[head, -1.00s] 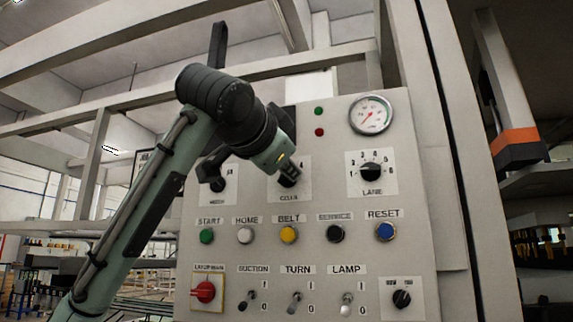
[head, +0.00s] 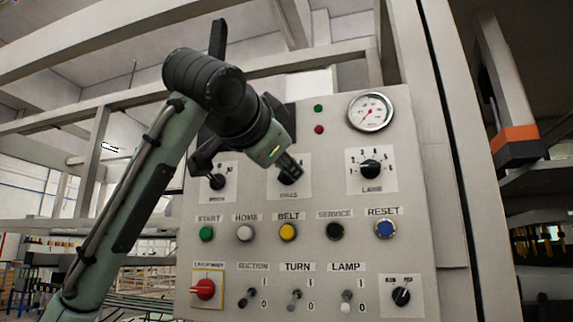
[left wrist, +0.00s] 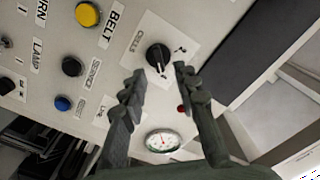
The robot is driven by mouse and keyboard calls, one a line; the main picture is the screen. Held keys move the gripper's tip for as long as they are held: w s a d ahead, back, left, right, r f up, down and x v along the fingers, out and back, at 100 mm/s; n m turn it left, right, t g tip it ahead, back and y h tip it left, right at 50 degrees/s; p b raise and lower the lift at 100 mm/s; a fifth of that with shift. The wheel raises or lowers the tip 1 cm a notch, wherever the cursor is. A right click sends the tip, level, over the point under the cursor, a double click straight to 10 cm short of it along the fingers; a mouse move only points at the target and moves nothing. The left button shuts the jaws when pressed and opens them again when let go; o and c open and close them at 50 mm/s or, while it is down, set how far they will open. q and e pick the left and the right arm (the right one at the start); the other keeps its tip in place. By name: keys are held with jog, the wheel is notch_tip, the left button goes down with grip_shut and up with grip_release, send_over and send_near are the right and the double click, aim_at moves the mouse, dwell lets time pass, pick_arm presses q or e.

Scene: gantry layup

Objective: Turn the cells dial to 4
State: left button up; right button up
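The cells dial (head: 290,175) is a black knob on a white plate at the upper middle of the control panel. Its lower part shows in the head view, with the gripper in front of its upper part. In the left wrist view the dial (left wrist: 157,56) shows whole, with a white mark toward the bottom of that picture. The plate's numbers are mostly hidden or too small to read. My left gripper (head: 287,163) is open in front of the dial. In the left wrist view its two fingers (left wrist: 160,76) are apart, with the dial between and just beyond their tips. My right gripper is not in view.
The lane dial (head: 371,170) and a gauge (head: 371,111) are right of the cells dial; another dial (head: 217,182) is left. A row of buttons, including the yellow belt button (head: 288,232), lies below.

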pick_arm(q)
jog(key=v, duration=1)
